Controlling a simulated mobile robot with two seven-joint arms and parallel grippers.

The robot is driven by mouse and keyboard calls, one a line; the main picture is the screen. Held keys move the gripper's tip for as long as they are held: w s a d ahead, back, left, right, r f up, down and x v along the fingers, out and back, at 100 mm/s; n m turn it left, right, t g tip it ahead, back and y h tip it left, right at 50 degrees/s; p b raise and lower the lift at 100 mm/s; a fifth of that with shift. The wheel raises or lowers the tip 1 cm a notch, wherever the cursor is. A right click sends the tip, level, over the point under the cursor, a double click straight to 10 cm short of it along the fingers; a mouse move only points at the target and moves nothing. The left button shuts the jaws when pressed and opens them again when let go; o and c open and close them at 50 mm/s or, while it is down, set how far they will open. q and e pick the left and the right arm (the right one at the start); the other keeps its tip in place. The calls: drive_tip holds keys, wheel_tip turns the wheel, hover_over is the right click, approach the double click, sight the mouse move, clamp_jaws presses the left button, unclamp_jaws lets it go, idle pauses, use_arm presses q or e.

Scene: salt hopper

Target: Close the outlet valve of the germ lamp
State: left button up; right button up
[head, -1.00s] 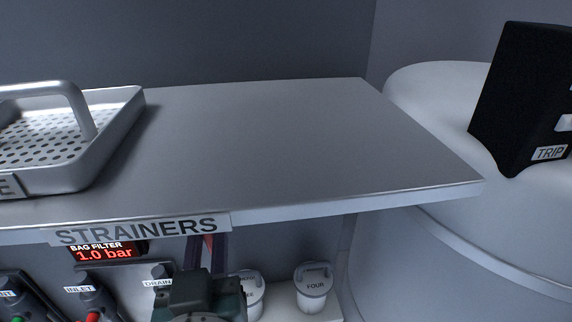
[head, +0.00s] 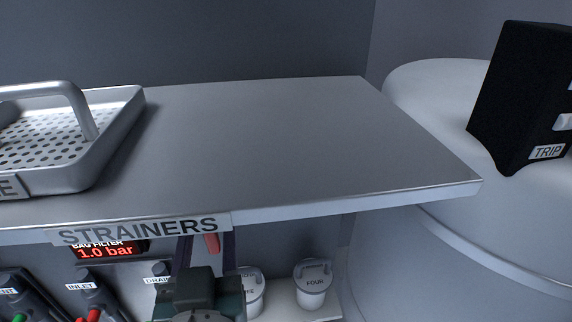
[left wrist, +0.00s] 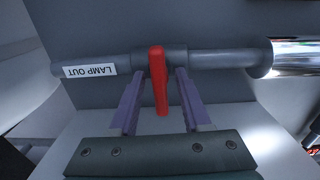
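The lamp outlet valve has a red lever (left wrist: 158,82) on a grey pipe (left wrist: 222,59), with an upside-down LAMP OUT label (left wrist: 90,71). In the left wrist view the lever lies across the pipe. My left gripper (left wrist: 160,84) is open, with one purple finger on each side of the lever and a visible gap on both sides. In the head view my left gripper (head: 207,251) is under the front edge of the bench, and part of the red lever (head: 212,244) shows between its fingers. The germ lamp itself is mostly hidden. My right gripper is out of view.
The steel bench top (head: 270,140) overhangs the valve, with a STRAINERS label (head: 140,230) on its edge. Left of my gripper are INLET and DRAIN valves below a 1.0 bar display (head: 105,252). Lidded white pots, including FOUR (head: 313,285), stand on the right.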

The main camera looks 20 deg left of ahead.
use_arm(q)
drive_tip(key=b+v, duration=0.3)
drive_tip(key=v, duration=0.7)
idle(0.5)
